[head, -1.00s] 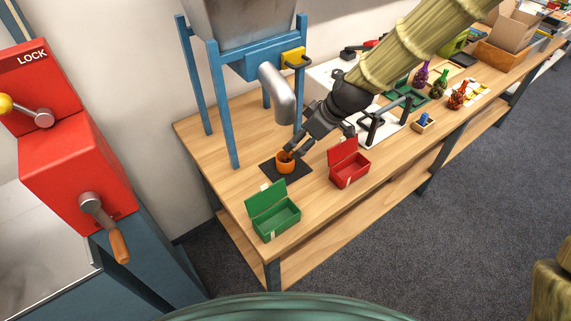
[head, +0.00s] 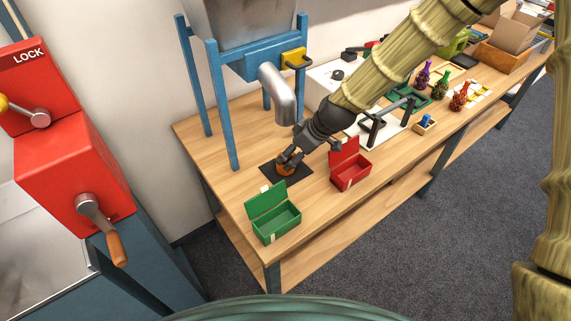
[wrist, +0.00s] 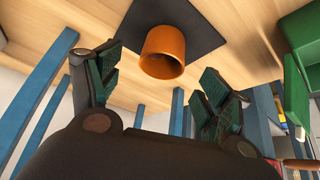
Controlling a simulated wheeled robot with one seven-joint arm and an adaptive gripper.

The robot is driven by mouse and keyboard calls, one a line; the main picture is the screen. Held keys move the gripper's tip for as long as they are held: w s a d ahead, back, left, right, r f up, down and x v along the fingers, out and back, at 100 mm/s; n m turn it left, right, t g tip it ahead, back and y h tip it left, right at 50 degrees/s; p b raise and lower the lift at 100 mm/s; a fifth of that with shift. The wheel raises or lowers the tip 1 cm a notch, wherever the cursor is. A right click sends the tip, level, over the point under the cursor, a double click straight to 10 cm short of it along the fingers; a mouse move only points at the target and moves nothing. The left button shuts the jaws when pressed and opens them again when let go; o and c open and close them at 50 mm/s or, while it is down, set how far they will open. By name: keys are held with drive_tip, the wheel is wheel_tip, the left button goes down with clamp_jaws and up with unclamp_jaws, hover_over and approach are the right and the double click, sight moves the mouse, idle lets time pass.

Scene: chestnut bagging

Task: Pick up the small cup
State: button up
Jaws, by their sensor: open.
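The small orange cup (head: 284,170) stands on a dark square mat (head: 299,177) on the wooden table, under the spout of the blue-framed hopper. In the wrist view the cup (wrist: 162,52) shows whole, just beyond the fingertips and roughly between them. My gripper (head: 290,160) is at the cup in the head view and partly covers it. In the wrist view my gripper (wrist: 158,75) has its two fingers spread apart with nothing between them. I cannot tell whether a finger touches the cup.
An open green box (head: 274,215) stands in front of the mat, and an open red box (head: 350,170) to its right. The hopper's metal spout (head: 277,95) hangs above and behind my gripper. Bare table lies left of the mat.

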sight(280, 170)
drive_tip(key=shift+p+x, duration=0.65)
drive_tip(key=shift+x, duration=1.9)
drive_tip(key=shift+s, duration=0.1)
drive_tip(key=c, duration=1.6)
drive_tip(key=shift+r, duration=0.1)
